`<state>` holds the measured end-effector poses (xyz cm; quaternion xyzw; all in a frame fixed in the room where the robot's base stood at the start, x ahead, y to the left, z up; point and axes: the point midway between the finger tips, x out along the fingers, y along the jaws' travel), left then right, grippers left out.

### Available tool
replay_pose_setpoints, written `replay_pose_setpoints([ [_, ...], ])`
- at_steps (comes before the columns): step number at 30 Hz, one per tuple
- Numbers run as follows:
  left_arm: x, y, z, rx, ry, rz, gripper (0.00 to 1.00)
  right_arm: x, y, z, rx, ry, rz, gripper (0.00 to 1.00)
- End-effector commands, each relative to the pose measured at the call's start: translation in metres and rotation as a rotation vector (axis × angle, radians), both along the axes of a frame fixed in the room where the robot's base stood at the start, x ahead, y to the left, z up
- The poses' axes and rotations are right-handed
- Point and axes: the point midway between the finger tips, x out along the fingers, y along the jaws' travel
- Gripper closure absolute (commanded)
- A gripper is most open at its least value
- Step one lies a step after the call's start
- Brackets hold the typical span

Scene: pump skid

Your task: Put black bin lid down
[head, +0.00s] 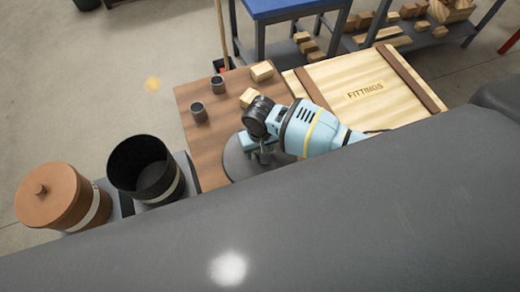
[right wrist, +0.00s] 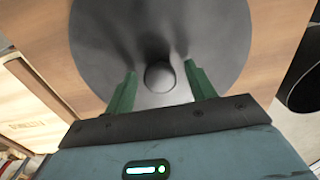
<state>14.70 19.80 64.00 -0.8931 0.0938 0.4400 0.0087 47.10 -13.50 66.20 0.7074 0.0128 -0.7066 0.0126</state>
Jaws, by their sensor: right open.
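The black bin lid (head: 236,163) is a dark grey round disc lying flat on the brown wooden table top. My right gripper (head: 264,156) is over it and hides part of it in the head view. In the right wrist view the lid (right wrist: 105,35) fills the upper middle, with its round knob (right wrist: 160,77) between my two green fingers. The fingers are open, with a gap on each side of the knob. The black bin (head: 147,170) stands left of the table with its top open. My left gripper is not in view.
A terracotta bin (head: 62,198) with its lid on stands left of the black bin. Two grey cups (head: 198,111) and wooden blocks (head: 262,71) are on the table top. A wooden FITTINGS crate (head: 335,75) is to the right. A large grey surface fills the foreground.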

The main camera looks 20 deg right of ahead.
Motion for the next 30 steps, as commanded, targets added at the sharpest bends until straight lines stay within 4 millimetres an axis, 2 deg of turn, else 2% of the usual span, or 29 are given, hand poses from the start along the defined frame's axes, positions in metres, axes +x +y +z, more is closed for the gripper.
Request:
replay_pose_setpoints([
  [9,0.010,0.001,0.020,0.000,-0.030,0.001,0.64,0.002,0.000,0.064,0.001,-0.008,-0.001,0.45],
  [15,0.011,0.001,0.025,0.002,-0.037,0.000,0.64,0.001,0.000,0.098,0.001,-0.005,-0.001,0.45],
  [21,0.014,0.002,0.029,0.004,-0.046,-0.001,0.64,0.000,0.000,0.114,0.000,-0.001,-0.001,0.45],
  [30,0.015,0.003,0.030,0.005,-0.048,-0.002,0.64,0.000,0.000,0.116,0.000,0.001,-0.001,0.45],
])
